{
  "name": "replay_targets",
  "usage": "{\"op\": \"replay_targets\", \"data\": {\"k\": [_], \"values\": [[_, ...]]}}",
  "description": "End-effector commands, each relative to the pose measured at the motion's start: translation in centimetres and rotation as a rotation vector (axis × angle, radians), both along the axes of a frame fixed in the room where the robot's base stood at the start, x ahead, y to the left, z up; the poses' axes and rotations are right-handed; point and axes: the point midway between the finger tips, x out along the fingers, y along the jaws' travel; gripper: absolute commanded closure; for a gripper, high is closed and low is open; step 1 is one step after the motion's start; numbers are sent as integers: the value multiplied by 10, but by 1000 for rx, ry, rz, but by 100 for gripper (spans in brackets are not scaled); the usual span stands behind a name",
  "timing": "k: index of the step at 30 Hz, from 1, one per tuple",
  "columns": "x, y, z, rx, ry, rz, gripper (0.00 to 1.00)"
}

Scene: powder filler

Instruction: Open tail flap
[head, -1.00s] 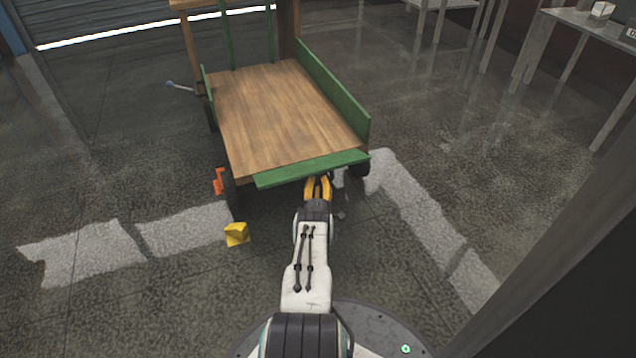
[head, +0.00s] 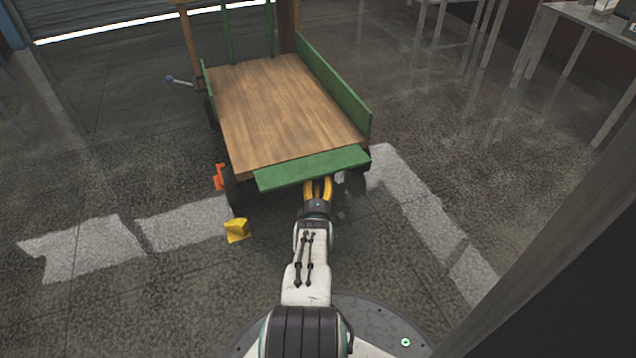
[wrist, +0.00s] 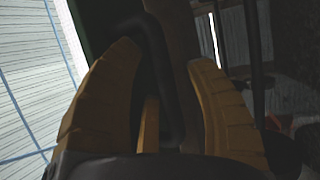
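The green tail flap (head: 312,169) hangs at the near end of a small cart with a wooden bed (head: 280,110). It is tilted outward from the bed's end, and its broad face shows in the head view. My gripper (head: 318,184) is at the flap's near lower edge, right of its middle, with its tips partly hidden. In the wrist view the two yellow fingers (wrist: 165,60) stand apart. A dark bent bar (wrist: 160,50) passes between them, with a gap to the right finger. Whether either finger touches the bar is too dark to tell.
A yellow block (head: 237,230) lies on the floor left of my arm, and an orange piece (head: 219,177) is by the left wheel. A green side board (head: 335,82) lines the cart's right. Tables (head: 590,25) stand far right. The floor beside the cart is mostly clear.

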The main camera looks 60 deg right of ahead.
Motion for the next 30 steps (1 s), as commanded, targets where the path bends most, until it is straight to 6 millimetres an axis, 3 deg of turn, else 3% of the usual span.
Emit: {"op": "replay_targets", "data": {"k": [17, 30], "values": [[-6, 10, -2, 0, 1, 0, 48], [-31, 60, -13, 1, 0, 0, 48]]}}
